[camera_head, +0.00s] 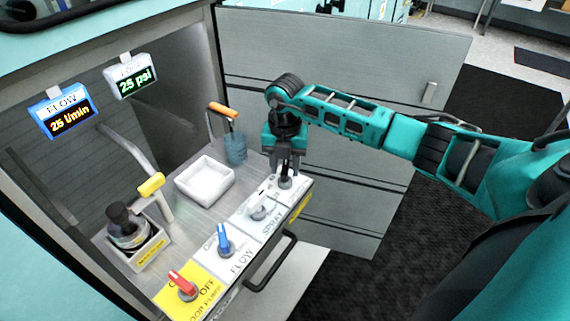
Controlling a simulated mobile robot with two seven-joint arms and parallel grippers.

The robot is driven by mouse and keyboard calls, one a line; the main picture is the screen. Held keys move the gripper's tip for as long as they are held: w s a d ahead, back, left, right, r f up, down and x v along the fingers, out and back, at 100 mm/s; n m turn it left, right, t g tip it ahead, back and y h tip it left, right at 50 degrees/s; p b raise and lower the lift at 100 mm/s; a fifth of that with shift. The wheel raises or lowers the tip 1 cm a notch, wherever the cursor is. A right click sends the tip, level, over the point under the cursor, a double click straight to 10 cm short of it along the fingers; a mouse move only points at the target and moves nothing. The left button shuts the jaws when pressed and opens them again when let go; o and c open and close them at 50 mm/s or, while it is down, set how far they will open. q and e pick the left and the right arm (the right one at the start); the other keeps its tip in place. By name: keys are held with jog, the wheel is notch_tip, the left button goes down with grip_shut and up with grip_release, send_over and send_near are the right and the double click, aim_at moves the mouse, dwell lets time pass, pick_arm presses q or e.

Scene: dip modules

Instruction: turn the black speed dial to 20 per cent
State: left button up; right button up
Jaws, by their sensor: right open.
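My right gripper (287,170) points down over the far end of the sloped control panel, its fingers open. A small dark dial (285,183) sits right under and between the fingertips; it is the likely black speed dial. The fingers hide much of it, and I cannot tell whether they touch it. Its label and scale are too hidden and small to read. My left gripper is not in view.
On the panel, a white SPRAY knob (258,207), a blue FLOW knob (224,240) and a red knob (184,285) stand in a row. A white tray (207,181), a dark bottle (127,227) and an orange-handled tool (234,145) are behind. Displays read 25 l/min and 25 psi.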

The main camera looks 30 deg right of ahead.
jog(key=shift+c, duration=0.4)
grip_shut()
